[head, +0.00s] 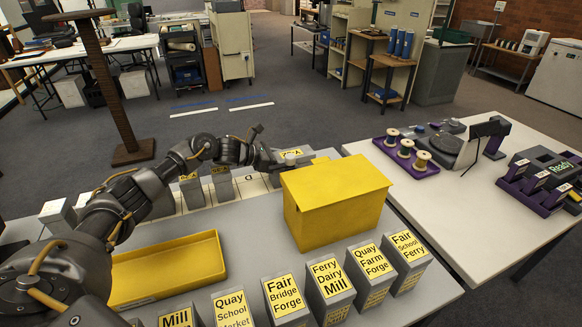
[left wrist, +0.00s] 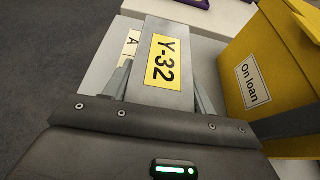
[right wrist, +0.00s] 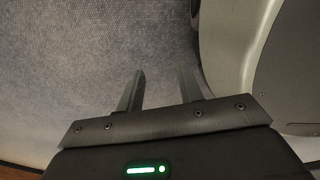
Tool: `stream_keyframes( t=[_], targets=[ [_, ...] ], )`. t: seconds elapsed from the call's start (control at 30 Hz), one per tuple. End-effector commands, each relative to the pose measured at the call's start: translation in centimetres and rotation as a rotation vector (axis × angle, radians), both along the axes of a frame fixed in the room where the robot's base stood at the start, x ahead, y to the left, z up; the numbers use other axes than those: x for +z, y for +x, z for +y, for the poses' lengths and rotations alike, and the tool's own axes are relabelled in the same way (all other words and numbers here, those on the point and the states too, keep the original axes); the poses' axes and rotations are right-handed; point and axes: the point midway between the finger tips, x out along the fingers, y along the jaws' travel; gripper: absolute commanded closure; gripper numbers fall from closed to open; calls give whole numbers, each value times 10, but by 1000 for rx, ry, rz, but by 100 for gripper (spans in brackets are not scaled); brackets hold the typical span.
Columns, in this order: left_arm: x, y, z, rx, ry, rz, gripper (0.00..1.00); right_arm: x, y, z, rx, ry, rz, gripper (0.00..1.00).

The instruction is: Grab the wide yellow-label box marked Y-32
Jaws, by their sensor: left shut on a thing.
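The grey box with a yellow label marked Y-32 (left wrist: 165,62) is between the fingers of my left gripper (left wrist: 162,88) in the left wrist view. My left gripper is shut on it. In the head view the left gripper (head: 276,160) reaches the far side of the table, behind the yellow bin, and a yellow label shows at its tip; the rest of the box is mostly hidden there. My right gripper (right wrist: 160,92) is open and empty over carpet in the right wrist view. It is not in the head view.
A yellow lidded bin (head: 335,200), marked On loan in the left wrist view (left wrist: 255,85), stands close right of my left gripper. A yellow tray (head: 168,268) lies front left. Several grey labelled boxes (head: 330,288) line the front edge. A white table (head: 470,220) stands at right.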

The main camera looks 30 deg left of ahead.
Motion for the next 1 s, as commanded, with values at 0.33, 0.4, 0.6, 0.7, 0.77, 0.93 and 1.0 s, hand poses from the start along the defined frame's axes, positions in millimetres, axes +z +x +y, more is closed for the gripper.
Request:
stream_keyframes(
  t=[0.33, 0.4, 0.6, 0.7, 0.77, 0.93, 1.0],
  targets=[
    [3, 1, 0, 0, -1, -4, 82, -1, 0, 0, 0, 0, -1, 64],
    [6, 1, 0, 0, 0, -7, 82, -2, 0, 0, 0, 0, -1, 64],
    [28, 1, 0, 0, 0, -9, 82, -10, 1, -1, 0, -2, 1, 64],
    [48, 4, 15, 5, 1, -9, 82, -9, 12, -3, 4, -6, -7, 64],
    [63, 6, 26, 5, 1, -10, 82, -7, 25, 3, 2, -1, -15, 64],
    [100, 13, 66, 8, -1, -6, 82, -1, 50, 18, -5, 15, -29, 64],
    [108, 16, 83, 7, -3, -6, 82, 3, 57, 22, -6, 19, -32, 64]
  ],
)
